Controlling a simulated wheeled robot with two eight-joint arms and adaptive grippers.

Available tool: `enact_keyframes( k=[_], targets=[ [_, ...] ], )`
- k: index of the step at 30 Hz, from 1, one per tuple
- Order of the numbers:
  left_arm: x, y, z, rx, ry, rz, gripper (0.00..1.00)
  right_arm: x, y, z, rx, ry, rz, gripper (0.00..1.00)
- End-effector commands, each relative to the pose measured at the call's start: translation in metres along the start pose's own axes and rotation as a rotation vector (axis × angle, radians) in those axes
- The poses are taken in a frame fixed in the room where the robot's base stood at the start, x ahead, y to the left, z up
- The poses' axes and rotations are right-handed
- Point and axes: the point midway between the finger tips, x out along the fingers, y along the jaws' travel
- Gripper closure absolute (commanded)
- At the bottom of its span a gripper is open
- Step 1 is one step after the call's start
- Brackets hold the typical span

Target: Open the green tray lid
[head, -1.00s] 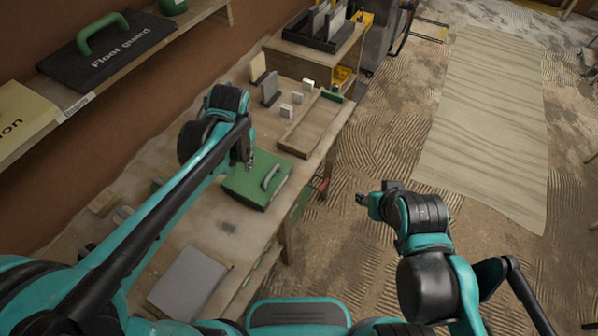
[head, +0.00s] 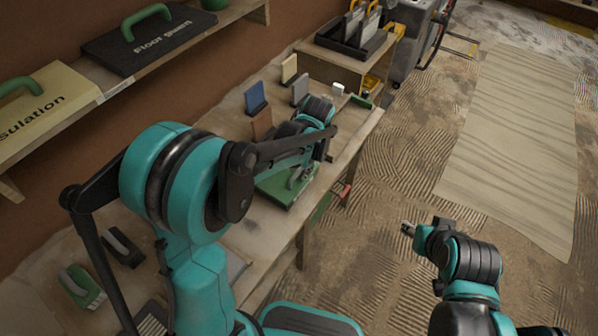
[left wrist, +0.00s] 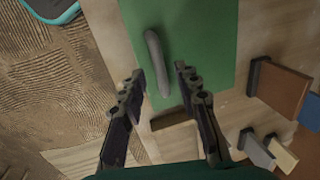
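The green tray lid (head: 281,194) lies flat on the wooden bench, partly hidden by my left arm in the head view. It also fills the upper middle of the left wrist view (left wrist: 207,38). Its grey curved handle (left wrist: 154,52) stands on top. My left gripper (left wrist: 159,72) is open and empty, above the lid, with one finger on each side of the near end of the handle. Whether the fingers touch it, I cannot tell. My right gripper (head: 408,228) is out over the floor, far from the lid, and too small to read.
Several upright coloured blocks, including a blue one (head: 256,97) and a brown one (head: 262,124), stand beyond the lid. A shelf (head: 110,85) runs along the wall at the left. Brushes (head: 82,287) lie on the near bench. The floor to the right is open.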

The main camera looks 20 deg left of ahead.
Motion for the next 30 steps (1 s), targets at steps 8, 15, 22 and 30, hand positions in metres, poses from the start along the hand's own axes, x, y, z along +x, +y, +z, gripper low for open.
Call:
enact_keyframes(
  k=[8, 15, 22, 30],
  targets=[
    [0.009, 0.0, 0.0, 0.0, 0.0, 0.0, 0.68, 0.003, 0.0, 0.002, 0.0, 0.0, 0.0, 0.6],
    [0.009, 0.0, 0.0, 0.0, 0.0, 0.0, 1.0, 0.002, 0.0, 0.002, 0.0, 0.0, 0.0, 0.6],
    [0.008, -0.001, 0.0, 0.0, 0.0, 0.001, 1.0, 0.002, 0.0, 0.002, 0.0, 0.0, 0.0, 0.6],
    [-0.001, -0.008, 0.0, -0.003, 0.0, 0.059, 1.0, -0.004, 0.0, -0.003, 0.0, 0.0, 0.0, 0.6]
  ],
)
